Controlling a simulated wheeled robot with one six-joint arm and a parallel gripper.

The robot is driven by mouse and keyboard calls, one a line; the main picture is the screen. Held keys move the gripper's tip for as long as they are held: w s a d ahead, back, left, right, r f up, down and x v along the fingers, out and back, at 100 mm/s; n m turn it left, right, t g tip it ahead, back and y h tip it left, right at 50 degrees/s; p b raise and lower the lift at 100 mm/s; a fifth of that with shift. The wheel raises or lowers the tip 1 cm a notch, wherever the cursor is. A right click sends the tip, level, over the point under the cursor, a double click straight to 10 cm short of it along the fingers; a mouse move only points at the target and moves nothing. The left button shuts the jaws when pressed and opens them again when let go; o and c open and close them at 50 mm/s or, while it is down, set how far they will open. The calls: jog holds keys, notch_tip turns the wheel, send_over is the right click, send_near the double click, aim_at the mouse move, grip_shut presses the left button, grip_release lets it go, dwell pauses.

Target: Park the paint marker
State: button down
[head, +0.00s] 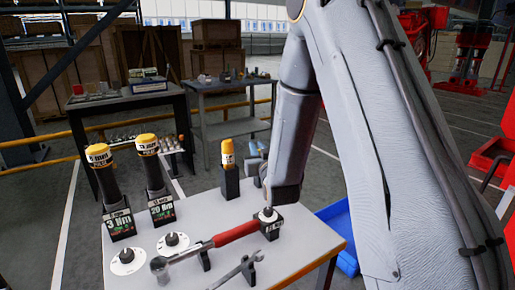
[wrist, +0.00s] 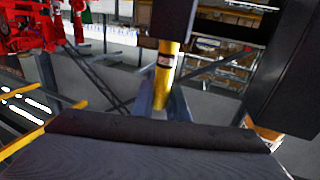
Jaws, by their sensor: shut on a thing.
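The yellow paint marker (head: 228,154) stands upright at the black block holder (head: 230,183) near the bench's back edge. Its lower end is hidden by the block, so I cannot tell how deep it sits. My gripper (head: 251,157) is right beside it, its blue-grey fingers low over the bench and partly hidden by my arm. In the wrist view the marker (wrist: 166,72), yellow with a pale label, runs between the fingers (wrist: 164,103) and a dark block (wrist: 172,18). The gripper is shut on the marker.
Two yellow-capped black torque tools (head: 110,190) (head: 156,178) stand at the bench's left. A red-handled wrench (head: 225,238) and a grey spanner (head: 238,272) lie across the front on supports. Round white dials (head: 127,260) are nearby. A blue bin (head: 340,228) is beyond the right edge.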

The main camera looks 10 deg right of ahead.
jog(key=shift+f, duration=0.2)
jog(key=c, duration=1.7)
grip_release()
jog(key=shift+o, duration=0.2)
jog(key=s, duration=0.7)
jog(key=shift+s+b, duration=0.4)
jog(key=shift+b, duration=0.05)
